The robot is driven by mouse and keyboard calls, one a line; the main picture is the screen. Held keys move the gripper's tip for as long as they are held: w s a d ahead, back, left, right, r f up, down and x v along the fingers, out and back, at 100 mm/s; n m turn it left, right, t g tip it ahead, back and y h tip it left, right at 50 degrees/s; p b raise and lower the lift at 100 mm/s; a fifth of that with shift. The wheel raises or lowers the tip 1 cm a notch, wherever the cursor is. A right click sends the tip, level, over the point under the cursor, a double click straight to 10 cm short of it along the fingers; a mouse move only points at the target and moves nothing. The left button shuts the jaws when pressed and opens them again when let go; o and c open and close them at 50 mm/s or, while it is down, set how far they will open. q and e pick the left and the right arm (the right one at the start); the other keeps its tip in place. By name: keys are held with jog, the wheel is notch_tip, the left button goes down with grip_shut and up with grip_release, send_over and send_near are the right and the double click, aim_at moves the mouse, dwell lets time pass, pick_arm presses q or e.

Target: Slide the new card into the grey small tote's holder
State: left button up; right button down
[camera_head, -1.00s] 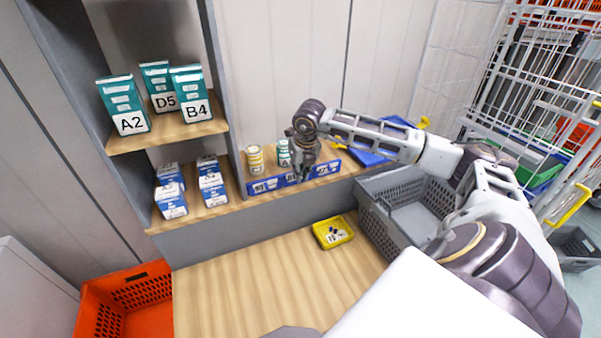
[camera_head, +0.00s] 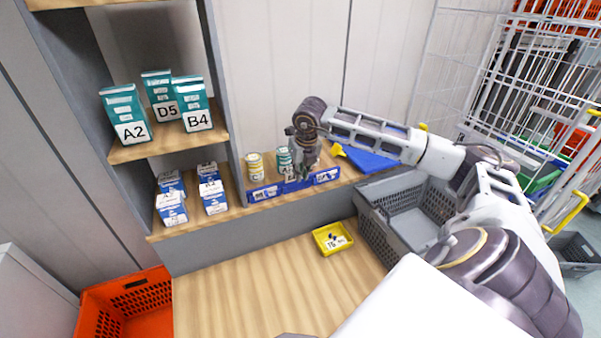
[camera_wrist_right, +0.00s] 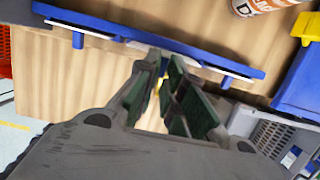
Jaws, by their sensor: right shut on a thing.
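My right gripper (camera_head: 301,177) reaches down to the blue card rack (camera_head: 264,193) on the shelf's front edge. Its fingers are shut on a card at the rack's middle place; they mostly hide the card. In the right wrist view, the fingertips (camera_wrist_right: 162,70) meet at the blue rack (camera_wrist_right: 110,25), with white card edges to both sides. Other labelled cards stand at the rack's left and right. The grey tote (camera_head: 377,226) stands to the right of the wooden worktop, below my right arm; its card holder cannot be made out. My left gripper is not in view.
A yellow tray (camera_head: 332,238) with small parts lies on the worktop (camera_head: 240,290). An orange tote (camera_head: 124,307) is at lower left. The worktop's middle is clear.

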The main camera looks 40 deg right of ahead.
jog(key=shift+r, duration=0.55)
jog(key=shift+s, duration=0.15)
